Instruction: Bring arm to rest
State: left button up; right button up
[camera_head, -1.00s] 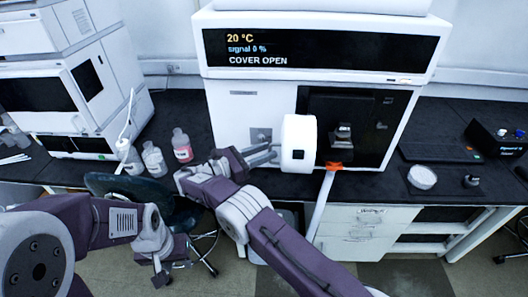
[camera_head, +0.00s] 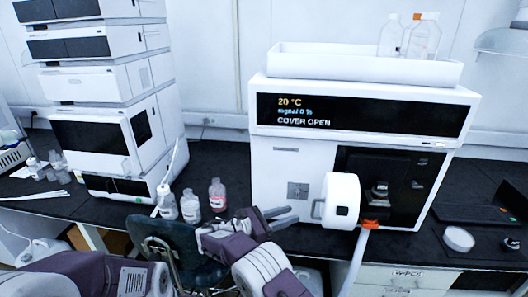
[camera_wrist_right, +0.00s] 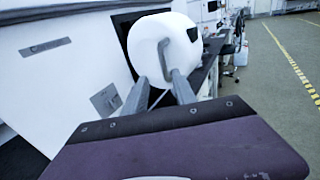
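My right gripper (camera_head: 288,215) reaches in from the lower middle toward the white rounded cover (camera_head: 341,201) on the front of the instrument (camera_head: 285,165). Its two fingers are apart, with a gap between them in the right wrist view (camera_wrist_right: 157,84). The fingertips are close to the cover's left side; I cannot tell if they touch it. The cover stands swung out beside the dark opening, and the display (camera_head: 360,115) reads "COVER OPEN". My left arm (camera_head: 85,275) shows at the bottom left; its gripper is out of frame.
Several small bottles, one with pink liquid (camera_head: 217,196), stand on the dark bench left of my right gripper. A tall instrument stack (camera_head: 105,80) is at the left. A dark chair (camera_head: 170,245) is below the bench edge. A white dish (camera_head: 459,239) lies at the right.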

jog(key=s+d+f+m+g+y, duration=0.5)
jog(key=s+d+f+m+y, duration=0.15)
jog(key=s+d, duration=0.2)
jog(key=s+f+m+y, duration=0.1)
jog(key=s+m+y, duration=0.4)
jog(key=s+m, duration=0.3)
jog(key=s+a+f+m+y, duration=0.1)
jog(key=s+m+y, duration=0.4)
jog(key=s+m, duration=0.3)
jog(key=shift+s+a+f, duration=0.3)
jog(key=shift+s+f, duration=0.05)
jog(key=shift+s, duration=0.65)
